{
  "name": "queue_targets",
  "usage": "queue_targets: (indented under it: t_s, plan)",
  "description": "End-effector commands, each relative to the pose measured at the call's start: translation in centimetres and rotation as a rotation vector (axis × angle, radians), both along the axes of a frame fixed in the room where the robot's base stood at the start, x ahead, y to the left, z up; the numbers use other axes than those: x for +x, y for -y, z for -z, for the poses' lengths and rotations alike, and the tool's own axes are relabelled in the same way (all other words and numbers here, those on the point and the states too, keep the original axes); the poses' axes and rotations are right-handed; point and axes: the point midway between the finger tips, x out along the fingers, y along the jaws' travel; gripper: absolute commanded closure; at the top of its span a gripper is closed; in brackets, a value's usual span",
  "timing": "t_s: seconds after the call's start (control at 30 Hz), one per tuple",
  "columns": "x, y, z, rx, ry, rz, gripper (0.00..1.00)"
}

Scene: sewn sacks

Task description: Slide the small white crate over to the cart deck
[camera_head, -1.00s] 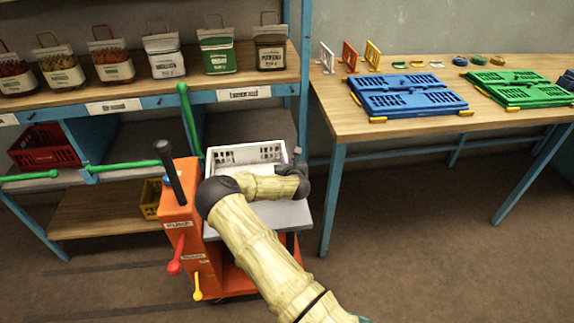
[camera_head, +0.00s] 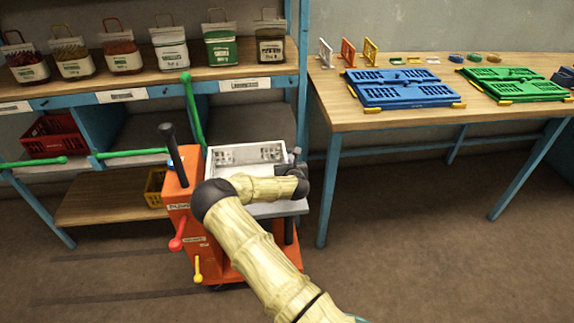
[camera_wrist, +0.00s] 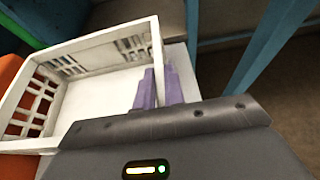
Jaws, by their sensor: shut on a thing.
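The small white crate (camera_head: 232,153) has slotted walls and looks empty inside. It sits upright at the far part of the cart deck (camera_head: 277,209), a pale grey plate on the orange cart. In the wrist view, the crate (camera_wrist: 78,60) fills the left side, and the pale deck (camera_wrist: 183,62) shows beyond its right wall. My gripper (camera_wrist: 159,86) has its purple fingers shut on that right wall. In the head view my arm covers the crate's front and part of the deck. I cannot tell whether the whole crate rests on the deck.
The orange cart (camera_head: 178,190) has a black handle and red and yellow levers. Green bars (camera_head: 193,108) stand by the blue shelf behind. A wooden table (camera_head: 350,115) with folded blue (camera_head: 400,88) and green crates is at right. The floor at right (camera_head: 420,250) is clear.

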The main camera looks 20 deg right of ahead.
Motion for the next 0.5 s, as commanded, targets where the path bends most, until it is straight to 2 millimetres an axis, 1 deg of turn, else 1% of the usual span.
queue_targets:
  t_s: [0.03, 0.2, 0.23, 0.33, 0.37, 0.5]
  plan:
    - [-0.35, 0.04, 0.91, 0.000, -0.017, 0.001, 1.00]
    - [-0.39, 0.26, 0.90, 0.001, -0.017, 0.005, 1.00]
    - [-0.39, 0.29, 0.90, 0.001, -0.017, 0.005, 0.85]
    - [-0.33, 0.34, 0.75, 0.001, -0.014, 0.005, 0.66]
    - [-0.30, 0.32, 0.69, 0.000, -0.013, 0.005, 0.64]
    - [-0.18, 0.22, 0.45, 0.001, -0.008, 0.003, 0.64]
